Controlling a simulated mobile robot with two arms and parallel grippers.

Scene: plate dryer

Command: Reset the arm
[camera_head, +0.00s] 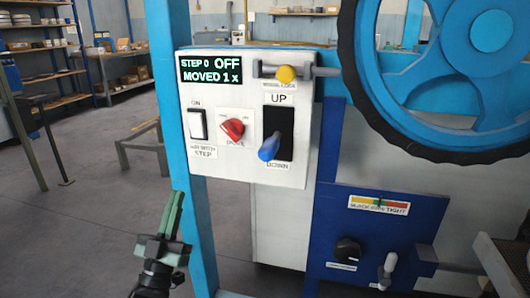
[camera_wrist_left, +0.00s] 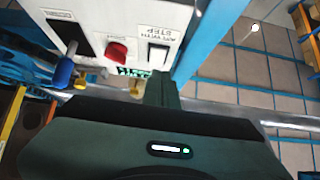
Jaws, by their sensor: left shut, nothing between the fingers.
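My left gripper (camera_head: 171,214) is at the lower left of the head view, below and left of the white control panel (camera_head: 285,176) and in front of the blue post. Its fingers are together, point up and hold nothing. In the left wrist view the closed fingers (camera_wrist_left: 161,88) stand near the panel, which appears upside down. The panel has a display reading OFF (camera_head: 209,68), a white switch (camera_head: 198,125), a red knob (camera_head: 233,128) and a blue-handled UP/DOWN lever (camera_head: 269,147), handle low. My right gripper is in neither view.
A large blue wheel with a black rim (camera_head: 434,148) is at the upper right. A lower blue panel (camera_head: 325,230) carries a black knob (camera_head: 347,250) and a grey lever (camera_head: 387,270). The blue post (camera_head: 174,100) stands beside the control panel. Open floor (camera_head: 80,225) lies at left.

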